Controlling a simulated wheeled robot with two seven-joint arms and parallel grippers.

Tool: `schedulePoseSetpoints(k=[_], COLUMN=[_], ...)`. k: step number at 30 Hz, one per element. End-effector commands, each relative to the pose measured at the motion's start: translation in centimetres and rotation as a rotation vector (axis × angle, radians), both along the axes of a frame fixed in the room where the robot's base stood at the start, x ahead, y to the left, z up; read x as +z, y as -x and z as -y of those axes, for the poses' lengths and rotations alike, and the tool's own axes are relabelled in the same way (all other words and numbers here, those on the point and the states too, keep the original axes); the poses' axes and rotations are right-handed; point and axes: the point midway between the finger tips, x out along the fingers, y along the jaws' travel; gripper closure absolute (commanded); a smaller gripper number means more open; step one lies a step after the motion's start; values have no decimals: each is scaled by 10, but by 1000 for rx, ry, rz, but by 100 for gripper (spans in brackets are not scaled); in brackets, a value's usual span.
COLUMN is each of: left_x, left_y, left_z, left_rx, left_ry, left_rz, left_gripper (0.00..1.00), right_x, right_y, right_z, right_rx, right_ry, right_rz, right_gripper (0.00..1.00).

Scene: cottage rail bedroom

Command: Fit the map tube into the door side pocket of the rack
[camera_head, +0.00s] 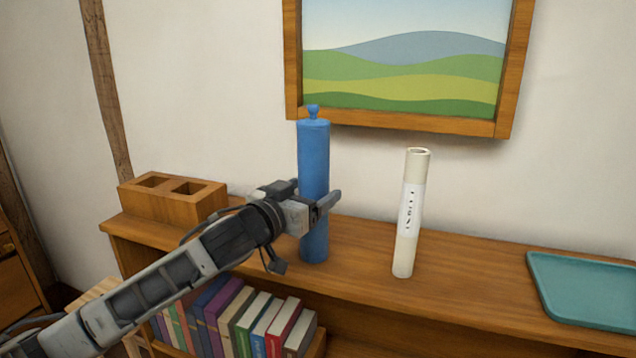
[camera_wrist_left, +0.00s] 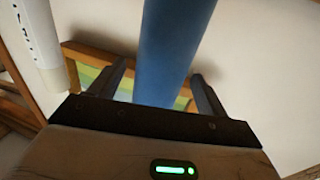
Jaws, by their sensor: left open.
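A blue cylinder (camera_head: 314,160) with a knobbed cap stands upright on the shelf top. A cream tube (camera_head: 405,255) with a white lettered label and an open top stands upright to its right; I cannot tell for certain which is the map tube. The rack (camera_head: 172,206) is a wooden block with two square pockets, at the left end of the shelf. My left gripper (camera_head: 322,207) is open at the blue cylinder's middle. In the left wrist view the blue cylinder (camera_wrist_left: 172,45) is between the fingers, with the cream tube (camera_wrist_left: 40,45) outside them. My right gripper is out of view.
The wooden shelf top (camera_head: 465,280) has free room around the cream tube. A teal tray (camera_head: 590,290) lies at the right. Several books (camera_head: 240,320) stand on the lower shelf. A framed landscape picture (camera_head: 405,60) hangs on the wall behind.

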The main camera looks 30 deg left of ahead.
Motion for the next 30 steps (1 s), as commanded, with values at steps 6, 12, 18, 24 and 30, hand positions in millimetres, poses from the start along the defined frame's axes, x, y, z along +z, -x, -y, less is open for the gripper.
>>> schedulePoseSetpoints(k=[6,12,18,24,30], left_x=[2,0,0,0,0], left_y=[-26,-32,-32,-32,-32], left_z=[0,1,1,1,2], left_rx=[0,-1,-1,-1,-2], left_ry=[1,0,0,0,0], left_rz=[1,0,0,0,0], left_gripper=[24,24,24,71,76], right_x=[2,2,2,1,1], right_y=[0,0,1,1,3], right_z=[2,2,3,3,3], right_rx=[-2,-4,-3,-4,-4], right_ry=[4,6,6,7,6], right_rz=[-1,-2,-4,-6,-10], right_gripper=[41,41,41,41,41])
